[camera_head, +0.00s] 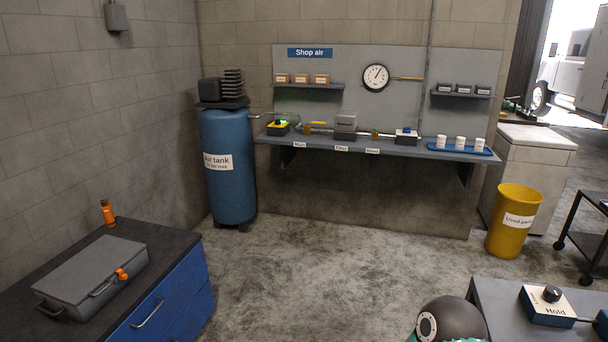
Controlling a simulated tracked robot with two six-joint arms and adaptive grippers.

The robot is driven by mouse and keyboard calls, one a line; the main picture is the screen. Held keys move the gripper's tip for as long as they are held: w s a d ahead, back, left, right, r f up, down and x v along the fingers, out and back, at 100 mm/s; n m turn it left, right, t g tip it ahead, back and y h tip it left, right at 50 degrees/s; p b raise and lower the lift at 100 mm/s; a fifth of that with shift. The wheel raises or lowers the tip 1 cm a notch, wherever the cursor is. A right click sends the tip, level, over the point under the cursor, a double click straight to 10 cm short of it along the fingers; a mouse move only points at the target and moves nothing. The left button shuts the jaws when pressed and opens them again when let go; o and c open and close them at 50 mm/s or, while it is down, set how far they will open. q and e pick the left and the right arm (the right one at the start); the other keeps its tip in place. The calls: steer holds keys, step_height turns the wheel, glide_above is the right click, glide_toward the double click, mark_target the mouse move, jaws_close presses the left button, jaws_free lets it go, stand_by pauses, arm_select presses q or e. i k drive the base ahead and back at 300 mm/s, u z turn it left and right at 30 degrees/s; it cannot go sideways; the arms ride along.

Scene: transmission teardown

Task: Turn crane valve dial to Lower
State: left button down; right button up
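The crane valve dial (551,293) is a small black knob with a light mark, on the white top of a blue valve box (540,314). The box stands on a grey surface (497,296) at the lower right. The word "Hold" shows on the box's near side. Any "Lower" marking cannot be read here. A rod runs from the box's right side to a dark blue part (602,326) cut off by the picture edge. No fingers of my left or right gripper show in this view.
A dark rounded body with a light ring, apparently mine, is left of the valve box. A yellow bin (514,222) and a dark cart (586,232) stand behind. A blue cabinet (178,311) with a grey toolbox (92,275) is at left. The middle floor is clear.

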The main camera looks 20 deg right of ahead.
mark_target(552, 294)
steer(key=z, duration=0.5)
steer(key=i, duration=1.15)
steer(key=z, duration=0.85)
steer(key=i, duration=0.25)
steer(key=z, duration=0.2)
steer(key=k, duration=0.9)
steer(key=z, duration=0.15)
steer(key=i, duration=0.9)
steer(key=u, duration=0.05)
